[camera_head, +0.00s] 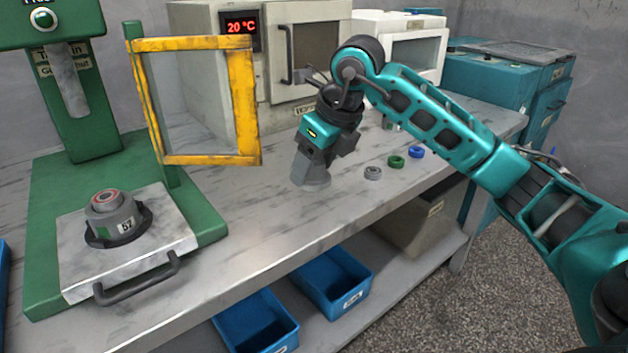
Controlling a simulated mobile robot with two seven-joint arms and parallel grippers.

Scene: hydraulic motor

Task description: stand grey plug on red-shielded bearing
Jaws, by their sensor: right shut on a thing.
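My right gripper (317,165) is shut on a grey piece that looks like the grey plug (313,179), at the middle of the bench. The plug is low, at or just above the bench top; I cannot tell whether it touches. The red-shielded bearing (105,195) shows as a reddish ring in the top of a grey housing marked 57 (121,222), far from my right gripper, at the left. The housing stands on the metal plate of the green press. My left gripper is not in view.
A yellow-framed guard (245,100) stands between the press (40,180) and my right gripper. Grey (373,173), green (396,162) and blue (416,151) rings lie right of the plug. An oven (305,50) showing 20 °C is behind. The front bench top is clear.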

